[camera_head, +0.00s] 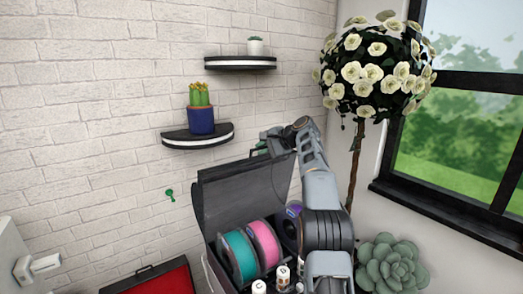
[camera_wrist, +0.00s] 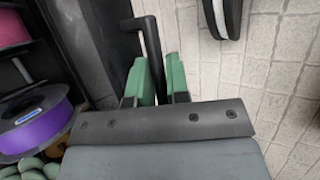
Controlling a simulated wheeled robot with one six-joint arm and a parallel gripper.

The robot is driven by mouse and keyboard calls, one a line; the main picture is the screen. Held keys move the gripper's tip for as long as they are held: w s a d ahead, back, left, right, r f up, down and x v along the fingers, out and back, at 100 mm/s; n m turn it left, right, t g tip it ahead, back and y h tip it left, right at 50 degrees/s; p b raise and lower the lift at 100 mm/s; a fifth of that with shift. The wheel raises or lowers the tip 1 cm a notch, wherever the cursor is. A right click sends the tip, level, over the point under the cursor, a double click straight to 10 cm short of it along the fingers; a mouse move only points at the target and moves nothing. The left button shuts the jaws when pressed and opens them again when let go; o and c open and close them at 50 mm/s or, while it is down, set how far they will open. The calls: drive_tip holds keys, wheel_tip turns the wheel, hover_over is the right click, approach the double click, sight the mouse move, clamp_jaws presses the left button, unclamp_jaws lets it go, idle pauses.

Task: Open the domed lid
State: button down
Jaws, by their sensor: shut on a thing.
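The dark grey domed lid (camera_head: 238,188) stands raised at the back of a dark box in the head view. Its dark inner face shows in the wrist view (camera_wrist: 80,45). My gripper (camera_head: 263,150) is at the lid's upper right edge. In the wrist view, my gripper's green fingers (camera_wrist: 161,75) are shut on the dark bar of the lid's handle (camera_wrist: 150,38). The fingers hide part of the bar. Inside the box are a teal spool (camera_head: 237,258), a pink spool (camera_head: 264,244) and a purple spool (camera_wrist: 35,125).
Two wall shelves hang above the lid; the lower shelf (camera_head: 198,137) holds a potted cactus (camera_head: 201,110). A flowering tree (camera_head: 365,75) and a succulent (camera_head: 391,262) stand to the right. A red case (camera_head: 160,281) is at the lower left. The brick wall is close behind.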

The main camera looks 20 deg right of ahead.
drive_tip(key=shift+d, duration=0.1)
idle(0.3)
drive_tip(key=c, duration=1.5)
unclamp_jaws()
drive_tip(key=shift+o, duration=1.4)
drive_tip(key=shift+d, duration=0.2)
drive_tip(key=shift+o, duration=0.3)
drive_tip(key=shift+a, duration=0.1)
drive_tip(key=shift+f, duration=0.1)
drive_tip(key=v, duration=1.4)
drive_tip(key=shift+w, duration=0.1)
